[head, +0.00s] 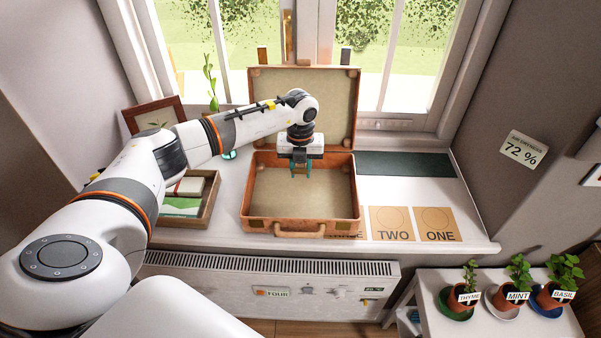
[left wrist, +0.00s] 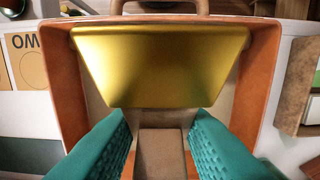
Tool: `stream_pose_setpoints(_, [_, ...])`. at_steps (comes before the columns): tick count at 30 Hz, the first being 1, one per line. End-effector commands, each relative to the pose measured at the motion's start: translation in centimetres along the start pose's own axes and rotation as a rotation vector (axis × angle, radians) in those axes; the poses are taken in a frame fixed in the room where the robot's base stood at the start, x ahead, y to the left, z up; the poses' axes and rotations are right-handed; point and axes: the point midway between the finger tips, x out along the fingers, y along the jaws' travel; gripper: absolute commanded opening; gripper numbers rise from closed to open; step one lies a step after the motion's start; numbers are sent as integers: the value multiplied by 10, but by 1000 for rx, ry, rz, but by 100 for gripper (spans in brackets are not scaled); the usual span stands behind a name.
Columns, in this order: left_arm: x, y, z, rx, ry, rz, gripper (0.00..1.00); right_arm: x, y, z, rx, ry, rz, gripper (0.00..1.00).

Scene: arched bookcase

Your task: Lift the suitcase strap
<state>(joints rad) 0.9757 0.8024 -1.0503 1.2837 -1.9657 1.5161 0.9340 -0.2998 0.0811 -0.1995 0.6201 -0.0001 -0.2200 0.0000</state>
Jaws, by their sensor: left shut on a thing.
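The open brown suitcase (head: 300,226) stands on the white window sill, its lid (head: 330,100) raised against the window. Its beige inside looks empty in the head view. My left gripper (head: 301,172), with teal fingers, reaches down at the back of the suitcase, near the lid. In the left wrist view my left gripper (left wrist: 162,125) has its fingers on both sides of a brown strap (left wrist: 160,155) and is shut on it. The strap is hidden in the head view. The suitcase wall (left wrist: 62,90) frames the wrist view. My right gripper is not in view.
A gold panel (left wrist: 160,60) fills much of the wrist view; I cannot tell what it is. A wooden tray (head: 208,212) stands left of the suitcase. Cards TWO (head: 392,222) and ONE (head: 437,222) lie to the right, before a dark green mat (head: 405,164). Potted herbs (head: 518,290) stand lower right.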

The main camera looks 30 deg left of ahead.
Motion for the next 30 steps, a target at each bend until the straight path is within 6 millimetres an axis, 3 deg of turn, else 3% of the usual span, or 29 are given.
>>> stream_pose_setpoints(30, [-42,0,-33,0,4,2,20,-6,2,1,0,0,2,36])
